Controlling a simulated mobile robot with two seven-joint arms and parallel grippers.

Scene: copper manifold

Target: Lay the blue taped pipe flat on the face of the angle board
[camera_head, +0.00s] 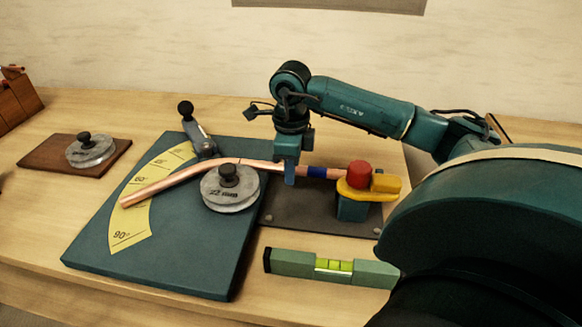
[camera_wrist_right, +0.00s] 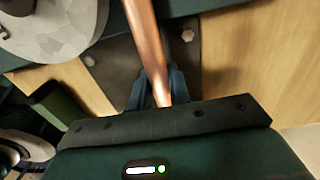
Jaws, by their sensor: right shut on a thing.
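The copper pipe (camera_head: 160,186) runs across the angle board, slightly bent where it passes behind the grey disc. Its blue tape band (camera_head: 317,172) shows just right of my right gripper. My right gripper (camera_head: 289,176) points down and is shut on the pipe beside the tape. The right wrist view shows the pipe (camera_wrist_right: 148,40) running between the fingers (camera_wrist_right: 157,88). The angle board (camera_head: 160,258) is a dark teal slab with a yellow angle scale (camera_head: 128,222); the pipe's left end lies over the scale. Whether the pipe touches the board is unclear. My left gripper is not visible.
A grey disc with a black knob (camera_head: 230,194) and a black-knobbed lever (camera_head: 198,135) sit on the board. A red and yellow clamp (camera_head: 360,175) stands at the pipe's right end on a dark plate (camera_head: 310,218). A green level (camera_head: 330,266) lies in front. Another disc (camera_head: 91,152) rests on a brown board.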

